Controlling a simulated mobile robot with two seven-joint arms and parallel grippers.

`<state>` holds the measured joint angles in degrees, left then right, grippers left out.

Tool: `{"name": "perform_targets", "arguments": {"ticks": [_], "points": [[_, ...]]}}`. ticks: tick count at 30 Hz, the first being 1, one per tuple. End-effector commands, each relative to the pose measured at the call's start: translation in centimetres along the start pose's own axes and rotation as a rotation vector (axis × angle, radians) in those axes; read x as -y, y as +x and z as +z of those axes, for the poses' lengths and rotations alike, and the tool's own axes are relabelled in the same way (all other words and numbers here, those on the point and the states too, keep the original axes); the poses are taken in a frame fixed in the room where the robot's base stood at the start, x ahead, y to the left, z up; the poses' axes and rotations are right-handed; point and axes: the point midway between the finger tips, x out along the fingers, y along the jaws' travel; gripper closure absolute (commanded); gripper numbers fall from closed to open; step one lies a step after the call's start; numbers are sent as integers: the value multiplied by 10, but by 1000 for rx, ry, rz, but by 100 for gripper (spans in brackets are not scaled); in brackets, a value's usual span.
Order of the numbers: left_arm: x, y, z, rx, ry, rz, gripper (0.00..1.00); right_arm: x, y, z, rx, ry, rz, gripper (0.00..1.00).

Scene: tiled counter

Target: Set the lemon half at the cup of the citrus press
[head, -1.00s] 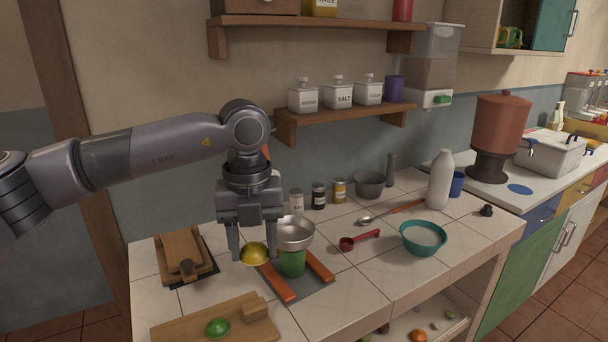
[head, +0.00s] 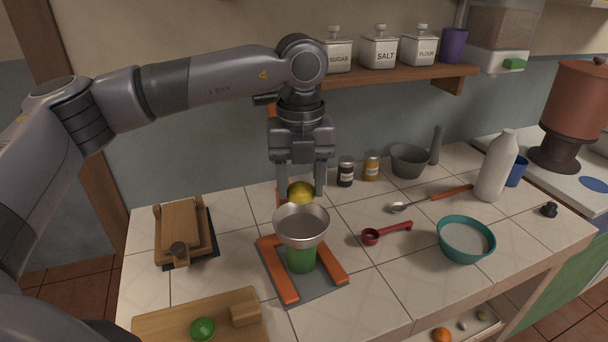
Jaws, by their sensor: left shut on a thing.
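The citrus press has orange feet (head: 283,283) on a grey base, and an orange upright shows behind my gripper. Its metal cup (head: 302,228) is a wide bowl, with a green container (head: 300,260) below it. My left gripper (head: 301,188) points down and is shut on the yellow lemon half (head: 300,193). The lemon half shows just above the cup's far rim in the head view. I cannot tell whether it touches the cup. The fingers hide its sides. My right gripper is not in view.
A wooden hinged device (head: 180,228) stands left. A cutting board (head: 165,326) with a green citrus piece (head: 202,328) lies in front. Right are a red scoop (head: 371,236), teal bowl (head: 466,240) and white bottle (head: 496,165). Jars (head: 345,173) stand behind. A shelf (head: 400,75) hangs above.

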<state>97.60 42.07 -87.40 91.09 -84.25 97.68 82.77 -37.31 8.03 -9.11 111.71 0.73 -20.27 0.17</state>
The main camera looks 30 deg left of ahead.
Motion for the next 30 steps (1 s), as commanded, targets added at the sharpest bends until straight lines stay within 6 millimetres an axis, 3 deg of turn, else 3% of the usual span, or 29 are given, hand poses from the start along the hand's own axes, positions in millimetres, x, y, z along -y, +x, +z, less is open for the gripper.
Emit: {"name": "perform_targets", "arguments": {"ticks": [15,28,29,30], "points": [[0,49,0,-2,0,0,79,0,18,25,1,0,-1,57],[0,54,0,0,0,0,79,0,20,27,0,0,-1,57],[0,54,0,0,0,0,43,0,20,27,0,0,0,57],[0,54,0,0,0,0,30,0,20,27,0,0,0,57]]}}
